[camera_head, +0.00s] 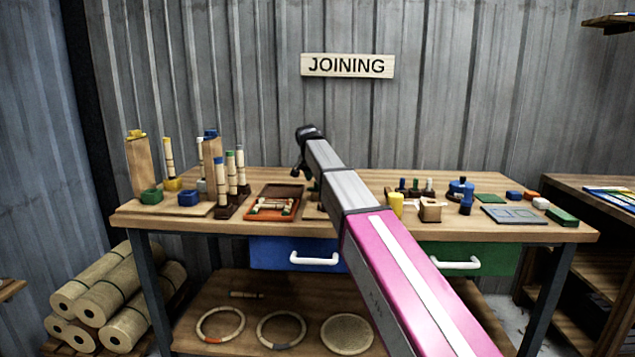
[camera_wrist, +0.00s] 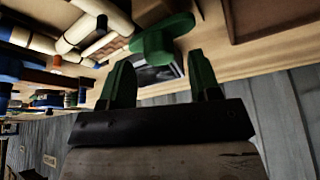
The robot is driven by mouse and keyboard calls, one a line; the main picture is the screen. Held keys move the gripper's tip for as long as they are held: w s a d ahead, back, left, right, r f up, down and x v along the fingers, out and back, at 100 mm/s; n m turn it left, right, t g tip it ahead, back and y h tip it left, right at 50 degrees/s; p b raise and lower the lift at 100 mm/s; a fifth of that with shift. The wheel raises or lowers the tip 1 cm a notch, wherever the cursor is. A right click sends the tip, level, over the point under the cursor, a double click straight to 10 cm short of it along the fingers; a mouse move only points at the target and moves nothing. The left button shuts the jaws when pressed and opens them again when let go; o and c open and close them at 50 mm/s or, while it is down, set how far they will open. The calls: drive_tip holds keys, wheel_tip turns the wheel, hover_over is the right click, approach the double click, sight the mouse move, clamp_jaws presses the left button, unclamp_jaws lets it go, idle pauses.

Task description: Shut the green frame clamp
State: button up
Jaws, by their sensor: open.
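The green frame clamp (camera_wrist: 160,40) shows in the wrist view as a green body with a rounded part and a side arm. A dark grey block sits just below it in the picture. My gripper (camera_wrist: 162,68) is open, with its two green fingers apart and pointing at the clamp. No finger is visibly closed on it. In the head view my gripper (camera_head: 298,170) hangs over the bench behind the reddish tray, and my arm hides most of the clamp's area.
The reddish tray (camera_head: 250,206) holds rattan pieces. Posts and rattan sticks stand in blocks at the left. A yellow cup (camera_head: 396,205), a wooden block (camera_head: 430,211) and a blue pot (camera_head: 460,190) stand right of my arm. Cream rods (camera_wrist: 105,15) lie close to the clamp.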

drive_tip(key=v, duration=0.8)
drive_tip(key=shift+r, duration=0.2)
drive_tip(key=shift+s+a, duration=0.1)
drive_tip(key=shift+s, duration=0.05)
